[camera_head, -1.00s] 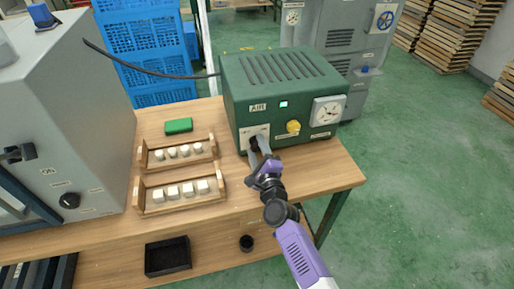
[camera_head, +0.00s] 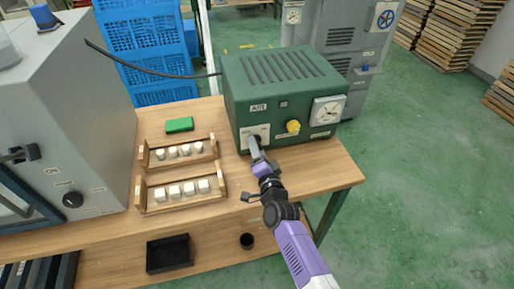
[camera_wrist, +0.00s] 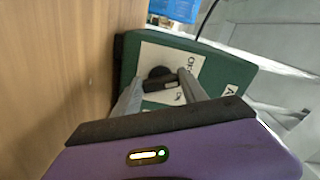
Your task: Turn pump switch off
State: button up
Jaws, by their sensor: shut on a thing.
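The green pump box (camera_head: 282,82) stands at the right end of the wooden bench. Its front has a pale switch plate (camera_head: 247,131) with a dark rotary switch, a yellow knob (camera_head: 293,126), a round gauge (camera_head: 327,110) and a small indicator window (camera_head: 284,104), which is dark. My gripper (camera_head: 254,142) is at the switch plate, its fingers shut on the switch and partly hiding it. In the wrist view the dark switch (camera_wrist: 160,78) sits between my two grey fingertips (camera_wrist: 160,84), and the plate's lettering is only partly readable.
Two wooden racks (camera_head: 147,206) with white blocks and a green block (camera_head: 179,125) lie left of the box. A grey cabinet (camera_head: 95,110) stands further left. A black tray (camera_head: 168,254) and a dark cup (camera_head: 247,241) are on the lower shelf.

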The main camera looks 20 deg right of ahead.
jog(key=n, duration=0.3)
jog(key=shift+f+n, duration=0.2)
jog(key=shift+n, duration=0.1)
dwell(0.3)
jog(key=o, duration=1.4)
jog(key=shift+c, duration=0.2)
jog(key=shift+s, duration=0.1)
jog(key=shift+s+p, duration=1.5)
jog(key=shift+s, duration=2.35)
jog(key=shift+n, duration=0.3)
